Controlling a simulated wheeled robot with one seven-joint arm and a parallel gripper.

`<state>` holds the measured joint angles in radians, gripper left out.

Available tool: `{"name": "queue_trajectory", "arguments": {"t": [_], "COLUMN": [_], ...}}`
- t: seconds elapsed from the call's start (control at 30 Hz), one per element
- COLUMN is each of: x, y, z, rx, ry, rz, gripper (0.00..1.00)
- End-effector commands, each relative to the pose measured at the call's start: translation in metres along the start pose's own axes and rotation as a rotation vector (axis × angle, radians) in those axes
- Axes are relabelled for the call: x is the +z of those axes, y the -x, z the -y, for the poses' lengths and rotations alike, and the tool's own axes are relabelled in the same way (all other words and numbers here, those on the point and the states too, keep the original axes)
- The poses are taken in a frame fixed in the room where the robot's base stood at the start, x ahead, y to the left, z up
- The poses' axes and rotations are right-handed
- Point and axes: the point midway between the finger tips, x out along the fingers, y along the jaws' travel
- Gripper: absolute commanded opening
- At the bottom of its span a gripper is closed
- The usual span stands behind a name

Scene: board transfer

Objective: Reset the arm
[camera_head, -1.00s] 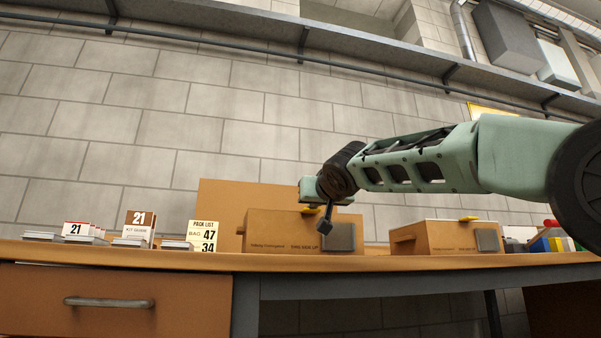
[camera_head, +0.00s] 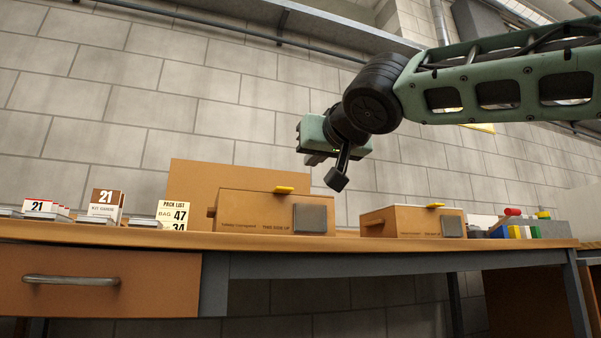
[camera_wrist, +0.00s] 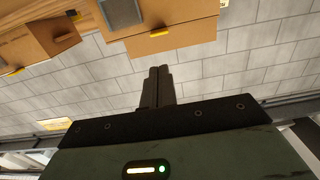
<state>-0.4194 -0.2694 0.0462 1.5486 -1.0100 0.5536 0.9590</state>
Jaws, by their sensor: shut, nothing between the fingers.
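My gripper (camera_head: 316,158) hangs in the air above and in front of the larger cardboard box, toward its right side, in the head view. It touches nothing there. In the wrist view my gripper (camera_wrist: 159,72) shows two dark fingers side by side, pressed together with nothing between them. My green arm reaches in from the upper right of the head view.
A larger cardboard box (camera_head: 245,210) and a smaller one (camera_head: 400,221) stand on the workbench (camera_head: 150,235). A pack list card (camera_head: 173,213) and number cards (camera_head: 104,201) stand left; colored blocks (camera_head: 520,231) lie right. A block wall is behind.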

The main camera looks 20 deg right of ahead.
Motion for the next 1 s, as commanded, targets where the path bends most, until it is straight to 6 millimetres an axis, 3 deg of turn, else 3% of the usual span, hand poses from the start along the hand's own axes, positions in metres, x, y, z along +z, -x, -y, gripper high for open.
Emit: {"name": "queue_trajectory", "arguments": {"t": [0.3,0.43,0.57,0.73,0.87,1.0], "x": [0.001,0.024,0.077,0.165,0.228,0.286], "y": [0.001,-0.006,-0.01,0.009,0.044,0.097], "z": [0.001,0.018,0.047,0.081,0.095,0.098], "rx": [-0.002,-0.032,-0.093,-0.196,-0.277,-0.366], "ry": [0.002,0.035,0.105,0.214,0.294,0.371], "rz": [0.005,0.095,0.276,0.554,0.77,0.997], "gripper": [0.0,0.0,0.0,0.0,0.0,0.0]}}
